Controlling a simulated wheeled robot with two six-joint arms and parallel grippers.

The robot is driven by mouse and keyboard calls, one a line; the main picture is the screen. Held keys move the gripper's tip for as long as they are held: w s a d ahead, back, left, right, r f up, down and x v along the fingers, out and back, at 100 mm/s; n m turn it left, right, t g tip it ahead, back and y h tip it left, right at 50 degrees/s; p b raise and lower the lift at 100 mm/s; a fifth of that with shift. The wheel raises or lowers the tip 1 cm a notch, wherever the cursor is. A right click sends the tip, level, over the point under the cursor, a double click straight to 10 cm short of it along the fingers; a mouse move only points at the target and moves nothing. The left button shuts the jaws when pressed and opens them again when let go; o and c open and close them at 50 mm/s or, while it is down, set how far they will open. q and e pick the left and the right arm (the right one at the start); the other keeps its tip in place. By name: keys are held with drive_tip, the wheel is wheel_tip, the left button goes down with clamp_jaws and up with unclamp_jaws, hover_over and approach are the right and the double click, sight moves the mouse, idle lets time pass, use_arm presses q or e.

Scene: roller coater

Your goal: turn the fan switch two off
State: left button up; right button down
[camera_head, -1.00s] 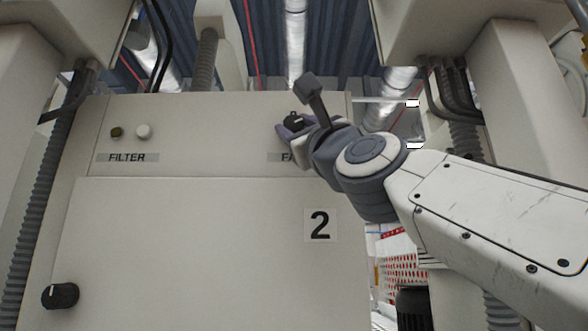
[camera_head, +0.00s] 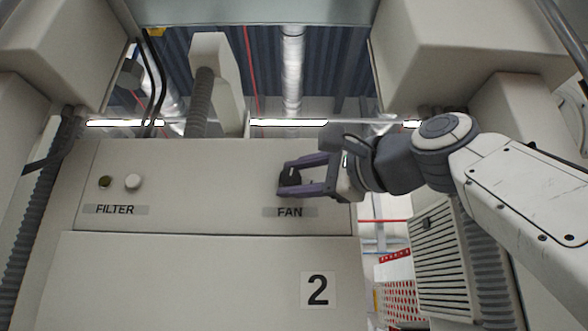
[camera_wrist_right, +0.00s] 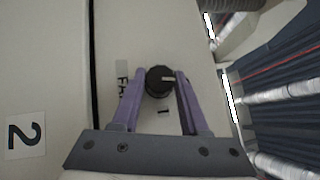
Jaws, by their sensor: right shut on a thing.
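The fan switch is a round black knob (camera_head: 291,178) above the FAN label (camera_head: 290,212), at the upper right of the beige panel marked 2. My right gripper (camera_head: 284,177) reaches in from the right and is shut on this knob, one purple finger above it and one below. In the right wrist view the knob (camera_wrist_right: 160,81) sits between the fingertips (camera_wrist_right: 160,76), and its pale pointer mark points to the picture's right. The fingers partly hide the knob in the head view. My left gripper is not in view.
A FILTER label (camera_head: 115,210) with a dark button (camera_head: 105,182) and a white button (camera_head: 133,181) is at the panel's left. Grey corrugated hoses and beige housings flank the panel. A grey vent grille (camera_head: 443,265) stands at the lower right.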

drive_tip(key=shift+r+n+g, duration=0.15)
drive_tip(key=shift+n+g, duration=0.15)
drive_tip(key=shift+n, duration=0.1)
drive_tip(key=shift+p, duration=0.3)
drive_tip(key=shift+c, duration=2.1)
unclamp_jaws()
drive_tip(key=shift+d, duration=0.1)
drive_tip(key=shift+s+d+f, duration=0.2)
drive_tip(key=shift+s+d, duration=0.05)
drive_tip(key=r+b+v, duration=0.1)
drive_tip(key=b+v, duration=0.2)
drive_tip(key=v, duration=0.6)
drive_tip(key=shift+s+d+f, duration=0.15)
drive_tip(key=shift+s+f, duration=0.15)
